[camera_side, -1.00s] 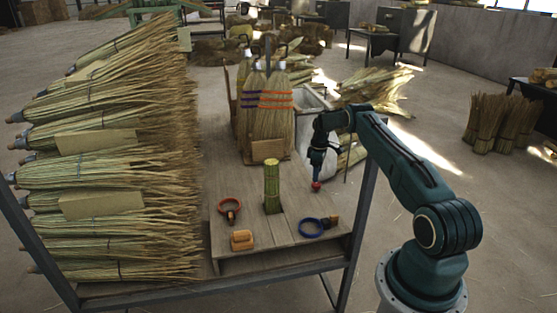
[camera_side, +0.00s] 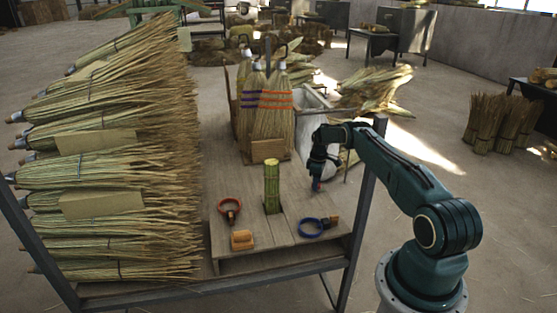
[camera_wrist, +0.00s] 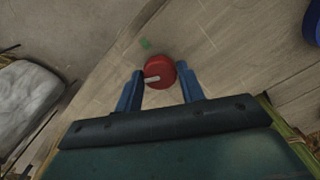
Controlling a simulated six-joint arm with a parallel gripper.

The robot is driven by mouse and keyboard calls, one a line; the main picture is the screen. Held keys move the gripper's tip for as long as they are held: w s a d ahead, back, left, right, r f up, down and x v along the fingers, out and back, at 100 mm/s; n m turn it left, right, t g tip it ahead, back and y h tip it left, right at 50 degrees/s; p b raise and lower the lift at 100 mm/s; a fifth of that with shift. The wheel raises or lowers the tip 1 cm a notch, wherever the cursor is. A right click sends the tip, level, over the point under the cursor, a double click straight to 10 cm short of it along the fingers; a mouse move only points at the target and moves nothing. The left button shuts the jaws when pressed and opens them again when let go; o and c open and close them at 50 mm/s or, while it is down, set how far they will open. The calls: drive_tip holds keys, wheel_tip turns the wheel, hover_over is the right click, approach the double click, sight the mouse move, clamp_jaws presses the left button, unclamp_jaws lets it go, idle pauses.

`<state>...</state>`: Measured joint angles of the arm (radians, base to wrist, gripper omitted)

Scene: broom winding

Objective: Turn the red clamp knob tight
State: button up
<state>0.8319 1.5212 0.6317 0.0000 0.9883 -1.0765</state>
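The red clamp knob (camera_wrist: 160,71), round with a pale bar on its left part, sits low over the wooden bench in the wrist view. My gripper (camera_wrist: 161,72) has its two blue fingers on either side of the knob, close to its edges. I cannot tell whether they press on it. In the side view my gripper (camera_side: 317,184) points down at the bench's right part, with its fingers hiding most of the knob.
A green upright bundle (camera_side: 271,185) stands left of my gripper. A blue ring clamp (camera_side: 311,228), a red-orange ring clamp (camera_side: 229,209) and an orange-tan block (camera_side: 242,240) lie nearer the front. Finished brooms (camera_side: 270,112) stand behind. Broom stacks (camera_side: 120,150) fill the left.

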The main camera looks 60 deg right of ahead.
drive_tip(key=c, duration=0.5)
drive_tip(key=shift+m, duration=0.4)
drive_tip(key=m, duration=1.3)
drive_tip(key=shift+o, duration=0.2)
drive_tip(key=o, duration=1)
drive_tip(key=shift+r, duration=0.2)
